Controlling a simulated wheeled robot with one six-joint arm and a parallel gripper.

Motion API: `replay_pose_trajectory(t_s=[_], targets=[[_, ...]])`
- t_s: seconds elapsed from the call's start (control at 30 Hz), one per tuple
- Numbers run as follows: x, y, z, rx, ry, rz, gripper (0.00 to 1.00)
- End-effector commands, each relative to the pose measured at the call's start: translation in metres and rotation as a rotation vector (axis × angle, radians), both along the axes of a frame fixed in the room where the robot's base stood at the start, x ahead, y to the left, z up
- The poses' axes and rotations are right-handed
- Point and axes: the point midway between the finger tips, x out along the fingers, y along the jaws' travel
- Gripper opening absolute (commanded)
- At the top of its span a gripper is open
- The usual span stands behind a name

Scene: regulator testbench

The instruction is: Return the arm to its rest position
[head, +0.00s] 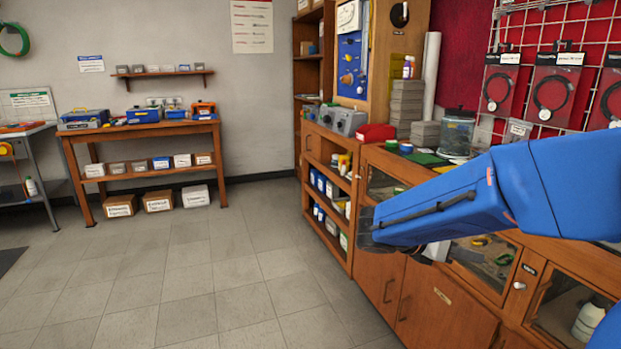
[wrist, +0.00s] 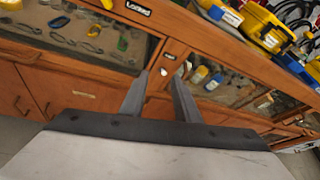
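My blue arm (head: 440,208) reaches in from the right side of the head view, in front of the wooden cabinets. Its gripper is mostly hidden behind the arm there. In the wrist view my gripper (wrist: 161,76) shows two grey fingers standing apart with nothing between them. They point toward the cabinet front with glass display doors, and I see no contact with it.
The wooden cabinet (head: 430,290) runs along the right, with a glass jar (head: 457,133) and a red item (head: 376,132) on top. Packaged cables hang on a wire grid (head: 553,88). A wooden bench (head: 140,131) stands at the back left. The tiled floor (head: 190,270) is clear.

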Motion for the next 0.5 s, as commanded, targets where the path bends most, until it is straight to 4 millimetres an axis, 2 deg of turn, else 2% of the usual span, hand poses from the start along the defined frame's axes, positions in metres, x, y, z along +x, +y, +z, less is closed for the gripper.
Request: replay_pose_trajectory(t_s=[0.03,0.2,0.33,0.5], targets=[[-0.017,-0.007,-0.002,0.063,-0.059,-0.047,0.29],[-0.069,-0.016,-0.018,0.279,-0.262,-0.230,0.29],[-0.104,-0.014,-0.030,0.439,-0.423,-0.383,0.29],[-0.144,-0.003,-0.044,0.637,-0.633,-0.600,0.29]])
